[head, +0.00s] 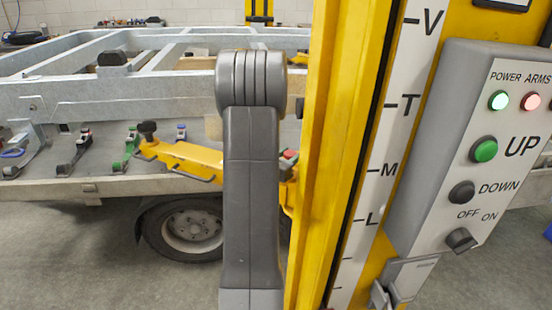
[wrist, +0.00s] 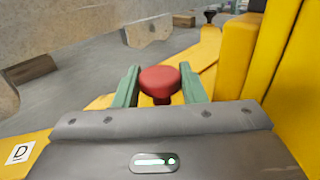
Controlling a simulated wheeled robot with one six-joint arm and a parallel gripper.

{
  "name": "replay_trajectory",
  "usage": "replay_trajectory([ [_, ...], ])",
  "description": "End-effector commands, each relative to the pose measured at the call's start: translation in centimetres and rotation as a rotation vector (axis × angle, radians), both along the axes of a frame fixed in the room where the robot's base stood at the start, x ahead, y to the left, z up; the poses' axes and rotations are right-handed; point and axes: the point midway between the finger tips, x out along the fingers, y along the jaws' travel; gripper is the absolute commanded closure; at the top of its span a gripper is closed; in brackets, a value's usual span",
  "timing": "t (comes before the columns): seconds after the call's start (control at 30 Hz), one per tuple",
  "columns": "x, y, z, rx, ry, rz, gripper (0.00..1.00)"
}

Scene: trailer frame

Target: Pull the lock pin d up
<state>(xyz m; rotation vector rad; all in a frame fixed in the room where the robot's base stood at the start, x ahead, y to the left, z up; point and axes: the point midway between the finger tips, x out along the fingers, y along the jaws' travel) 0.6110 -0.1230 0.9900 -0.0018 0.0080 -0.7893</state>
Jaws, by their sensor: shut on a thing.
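In the wrist view the lock pin d shows as a red round knob (wrist: 160,80) on a short dark stem. My gripper (wrist: 158,70) has its two green fingers on either side of the knob, shut on it. The lower stem is hidden behind the gripper body. A white label with the letter D (wrist: 19,153) is on the yellow arm at the lower left. In the head view my grey arm link hides most of the gripper; a small red spot (head: 290,155) shows just right of it.
A yellow lift arm (head: 190,158) with a black knob (head: 148,129) reaches under the grey trailer frame (head: 130,95). A yellow column (head: 340,150) stands close on the right, beside a control box (head: 470,150). Wooden blocks (wrist: 148,31) lie on the deck.

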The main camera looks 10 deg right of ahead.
Motion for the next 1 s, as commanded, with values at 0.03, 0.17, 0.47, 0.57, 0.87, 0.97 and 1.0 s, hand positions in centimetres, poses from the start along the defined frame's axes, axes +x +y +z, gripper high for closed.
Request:
replay_trajectory([
  [0.03, 0.2, -0.3, 0.6, -0.005, -0.015, -0.005, 1.00],
  [0.17, 0.2, -0.3, 0.7, -0.006, -0.017, -0.006, 1.00],
  [0.47, 0.1, -0.1, 0.4, -0.004, -0.011, -0.003, 0.42],
  [0.57, 0.1, 0.0, 0.4, -0.004, -0.010, -0.003, 0.42],
  [0.87, -2.8, 3.2, 0.3, -0.004, -0.010, 0.002, 0.42],
  [0.97, -4.4, 4.8, 0.3, -0.004, -0.009, 0.002, 0.42],
  [1.0, -5.0, 5.3, 0.3, -0.004, -0.010, 0.001, 0.42],
])
